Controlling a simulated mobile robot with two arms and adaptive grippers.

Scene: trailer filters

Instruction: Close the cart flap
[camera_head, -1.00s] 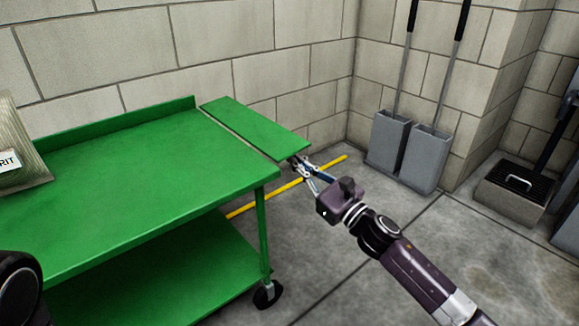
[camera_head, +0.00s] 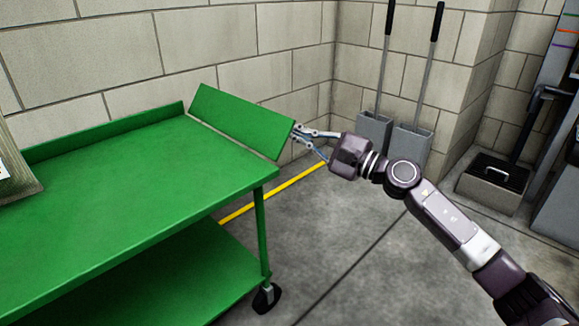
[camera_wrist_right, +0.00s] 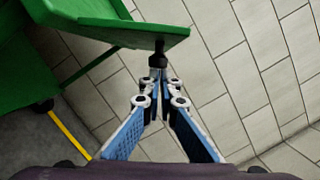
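The green cart (camera_head: 120,200) stands at the left in the head view. Its flap (camera_head: 238,120) is at the cart's right end, tilted up with its outer edge raised above the cart top. My right gripper (camera_head: 297,131) is at the flap's outer right edge, near its front corner. In the right wrist view the fingers (camera_wrist_right: 158,62) come together at the tips, against the edge of the flap (camera_wrist_right: 120,22). I see no flap material clearly pinched between them. My left gripper is not in view.
A block wall runs behind the cart. Grey long-handled bins (camera_head: 410,145) and a grey box (camera_head: 492,183) stand in the corner. The floor right of the cart is clear.

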